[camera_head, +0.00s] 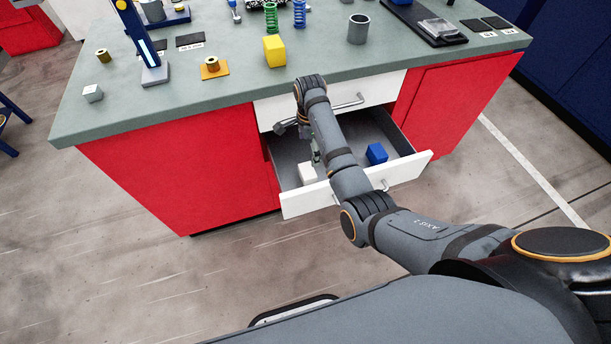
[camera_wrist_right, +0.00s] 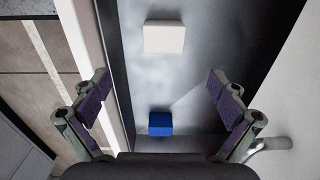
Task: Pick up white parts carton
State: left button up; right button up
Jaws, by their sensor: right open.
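The white parts carton (camera_head: 307,174) is a small white box inside the open lower drawer (camera_head: 411,168), at its left end. It also shows in the right wrist view (camera_wrist_right: 164,39), at the top centre, flat on the drawer floor. My right gripper (camera_head: 315,157) reaches down over the drawer close to the carton, partly hidden by its own arm. My left gripper is not in view.
A blue box (camera_head: 377,153) sits in the same drawer to the right; it shows in the wrist view (camera_wrist_right: 160,124) too. The closed upper drawer with its handle (camera_head: 348,103) is just above. A yellow block (camera_head: 274,51) and other parts stand on the worktop (camera_head: 190,93).

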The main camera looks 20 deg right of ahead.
notch_tip(320, 180, down, 3)
jog(key=shift+f+b, duration=0.1)
jog(key=shift+b, duration=0.85)
jog(key=shift+w+f, duration=0.1)
jog(key=shift+f, duration=0.1)
jog(key=b, duration=0.1)
send_over(308, 170)
jog(key=f, duration=0.4)
jog(key=shift+s+f, duration=0.15)
jog(key=shift+s, duration=0.1)
jog(key=shift+f, duration=0.6)
jog(key=f, duration=0.1)
jog(key=f+b, duration=0.1)
jog(key=f, duration=0.2)
jog(key=shift+w+b, duration=0.25)
jog(key=shift+b, duration=0.05)
jog(key=shift+f, duration=0.35)
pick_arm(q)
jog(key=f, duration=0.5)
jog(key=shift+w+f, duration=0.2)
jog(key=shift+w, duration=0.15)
pick_arm(e)
jog(key=c, duration=1.4)
